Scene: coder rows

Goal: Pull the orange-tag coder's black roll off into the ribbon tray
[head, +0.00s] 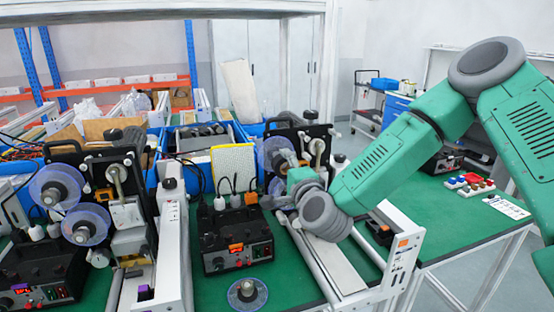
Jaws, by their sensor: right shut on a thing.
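The orange-tag coder is the right one, with an orange tag (403,243) on the end of its white rail. Its black upright plate (318,131) carries a clear disc (280,152) at the top. My right gripper (277,201) is at the lower spindle in front of this plate. It is shut on what seems to be the black roll, which the fingers and wrist mostly hide; I cannot tell whether it is still on the spindle. A blue tray (203,139) with dark rolls, perhaps the ribbon tray, stands behind, between the coders. My left gripper is out of view.
A loose clear disc with a dark hub (247,294) lies on the green table. A black control box (236,240) stands left of the gripper. Another coder with a purple tag (146,292) stands at left. Small red and white parts (470,183) lie at right.

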